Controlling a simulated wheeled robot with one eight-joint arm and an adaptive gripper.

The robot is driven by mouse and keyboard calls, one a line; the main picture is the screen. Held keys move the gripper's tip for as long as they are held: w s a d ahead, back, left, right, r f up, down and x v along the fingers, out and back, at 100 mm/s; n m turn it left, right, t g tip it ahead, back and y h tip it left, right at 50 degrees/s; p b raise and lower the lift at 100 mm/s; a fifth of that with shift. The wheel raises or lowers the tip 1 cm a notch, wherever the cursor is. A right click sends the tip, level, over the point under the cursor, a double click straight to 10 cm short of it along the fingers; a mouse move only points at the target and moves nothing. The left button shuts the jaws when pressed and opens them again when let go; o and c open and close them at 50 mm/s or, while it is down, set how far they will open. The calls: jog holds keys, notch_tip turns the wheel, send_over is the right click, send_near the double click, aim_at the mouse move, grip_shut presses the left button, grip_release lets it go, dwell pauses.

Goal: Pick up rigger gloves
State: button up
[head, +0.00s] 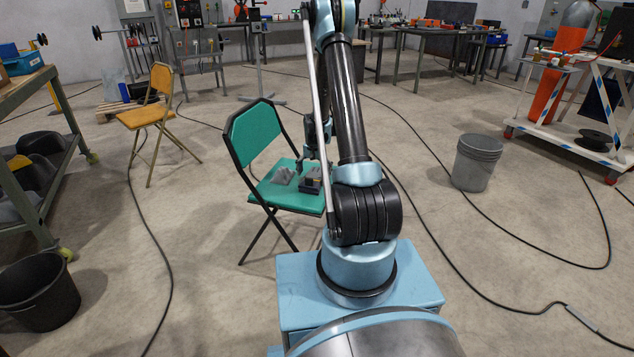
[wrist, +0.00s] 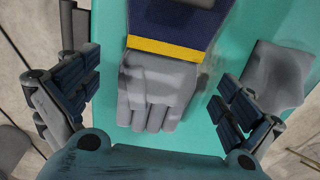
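The rigger gloves (wrist: 160,85) lie on the green seat of a folding chair (head: 254,133). In the wrist view they show a grey palm and fingers, a yellow band and a dark navy cuff. In the head view the gloves (head: 311,184) are small and partly hidden by my arm. My gripper (wrist: 161,88) is open and empty, with one finger to the left of the gloves and one to the right. In the head view my gripper (head: 308,168) is over the seat; its gap from the gloves is hard to judge.
A crumpled grey cloth-like item (wrist: 277,75) lies on the seat right of the gloves, near my right finger. A yellow chair (head: 150,112), a grey bucket (head: 475,163) and a black bucket (head: 40,292) stand around. Black cables cross the floor.

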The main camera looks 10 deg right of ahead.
jog(key=c, duration=1.2)
jog(key=shift+r, duration=0.1)
